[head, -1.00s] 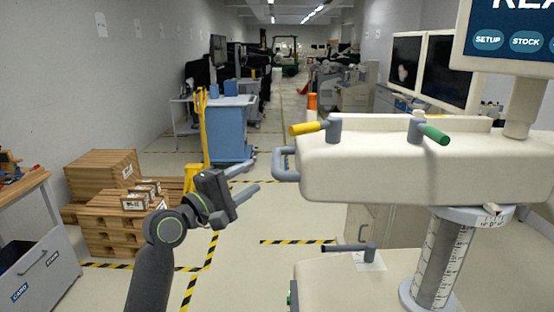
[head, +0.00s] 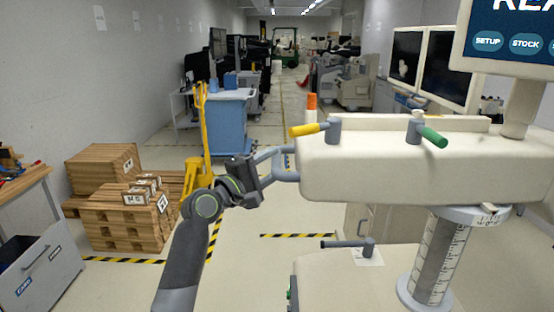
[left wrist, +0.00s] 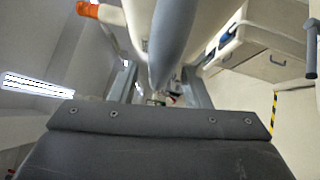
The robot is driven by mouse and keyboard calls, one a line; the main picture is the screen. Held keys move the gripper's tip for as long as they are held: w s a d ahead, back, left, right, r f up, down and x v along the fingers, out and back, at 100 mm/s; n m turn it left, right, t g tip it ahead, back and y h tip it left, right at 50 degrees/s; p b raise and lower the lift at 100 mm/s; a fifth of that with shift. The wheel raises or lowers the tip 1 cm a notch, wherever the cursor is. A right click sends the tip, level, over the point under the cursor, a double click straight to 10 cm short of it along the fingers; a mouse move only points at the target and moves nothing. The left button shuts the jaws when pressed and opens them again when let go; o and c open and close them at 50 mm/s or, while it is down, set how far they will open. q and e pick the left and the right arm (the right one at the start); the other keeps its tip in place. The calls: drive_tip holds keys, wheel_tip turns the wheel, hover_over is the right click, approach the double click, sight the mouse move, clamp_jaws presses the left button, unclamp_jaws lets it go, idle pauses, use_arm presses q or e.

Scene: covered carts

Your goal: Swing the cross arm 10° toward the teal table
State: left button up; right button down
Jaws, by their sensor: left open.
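The cross arm (head: 400,170) is a thick cream beam on a column (head: 440,262) with a printed scale. A grey-blue loop handle (head: 291,177) sticks out of its left end. My left gripper (head: 273,166) is open at this handle, its fingers reaching toward the loop. In the left wrist view the handle (left wrist: 172,45) runs between my two fingers (left wrist: 160,95), with the jaws not closed on it. A small pointer and scale collar (head: 484,216) sits under the beam. I cannot make out a teal table. My right gripper is not in view.
A cream base with a dark lever (head: 345,244) lies below. Pallets with boxes (head: 122,212) and a blue cart (head: 228,130) stand left and behind. Floor between is open.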

use_arm(q)
drive_tip(key=shift+x, duration=1.1)
clamp_jaws()
